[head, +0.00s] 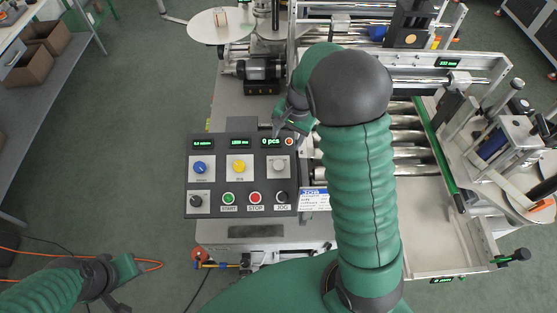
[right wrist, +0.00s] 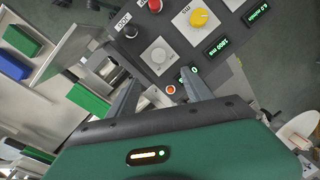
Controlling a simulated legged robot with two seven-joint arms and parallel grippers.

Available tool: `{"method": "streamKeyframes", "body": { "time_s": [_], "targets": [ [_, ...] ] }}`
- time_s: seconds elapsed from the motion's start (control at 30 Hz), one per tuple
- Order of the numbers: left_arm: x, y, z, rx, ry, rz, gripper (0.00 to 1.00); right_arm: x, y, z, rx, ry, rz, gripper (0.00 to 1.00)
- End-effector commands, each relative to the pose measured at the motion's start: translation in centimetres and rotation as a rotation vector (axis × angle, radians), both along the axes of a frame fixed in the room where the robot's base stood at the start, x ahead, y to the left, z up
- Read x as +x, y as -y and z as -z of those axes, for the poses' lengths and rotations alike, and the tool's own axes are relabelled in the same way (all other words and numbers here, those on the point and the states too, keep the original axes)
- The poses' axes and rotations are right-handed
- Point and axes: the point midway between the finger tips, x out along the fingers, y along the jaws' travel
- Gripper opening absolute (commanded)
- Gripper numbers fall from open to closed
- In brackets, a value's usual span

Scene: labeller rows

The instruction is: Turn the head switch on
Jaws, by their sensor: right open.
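The control panel (head: 241,212) of the labeller carries several knobs and buttons. A blue knob (head: 201,168), a yellow knob (head: 239,166) and a pale grey knob (head: 277,165) sit in its upper row. A dark knob (head: 195,201) is at its lower left. I cannot read which one is labelled head. My right gripper (head: 290,128) is open and empty over the panel's top right corner. In the right wrist view its fingers (right wrist: 163,85) stand apart, with the grey knob (right wrist: 158,55) just beyond them. My left gripper (head: 125,284) is low at the left, its jaws unclear.
Green START (head: 228,198), red STOP (head: 255,198) and dark JOG (head: 281,197) buttons line the panel's lower row. Lit green displays (head: 239,143) run along its top. A motor (head: 260,70) stands behind. Rollers and a tray (head: 425,240) lie right of my right arm.

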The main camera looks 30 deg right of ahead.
Motion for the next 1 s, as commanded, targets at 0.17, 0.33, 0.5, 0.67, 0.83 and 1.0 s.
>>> {"method": "streamKeyframes", "body": {
  "time_s": [0.17,0.33,0.5,0.67,0.83,1.0],
  "targets": [
    [0.0,0.0,-0.9,0.000,0.000,0.000,0.36,0.4,-0.4,3.7,0.001,-0.008,-0.002,0.59],
    [0.0,0.0,-1.8,0.000,0.000,0.000,0.36,1.2,-0.8,8.2,0.001,-0.009,-0.003,0.59],
    [0.0,0.0,-2.6,0.000,0.000,0.000,0.36,1.7,-1.2,12.3,0.000,-0.006,-0.005,0.59],
    [0.0,0.0,-3.0,0.000,0.000,0.000,0.36,2.1,-1.4,14.8,-0.001,-0.002,-0.004,0.59],
    [0.0,0.0,-3.1,0.000,0.000,0.000,0.36,2.3,-1.5,15.7,-0.001,0.000,-0.006,0.59],
    [0.0,0.0,-3.0,0.000,0.000,0.000,0.36,2.3,-1.5,15.7,-0.001,0.000,-0.006,0.59]
  ]
}}
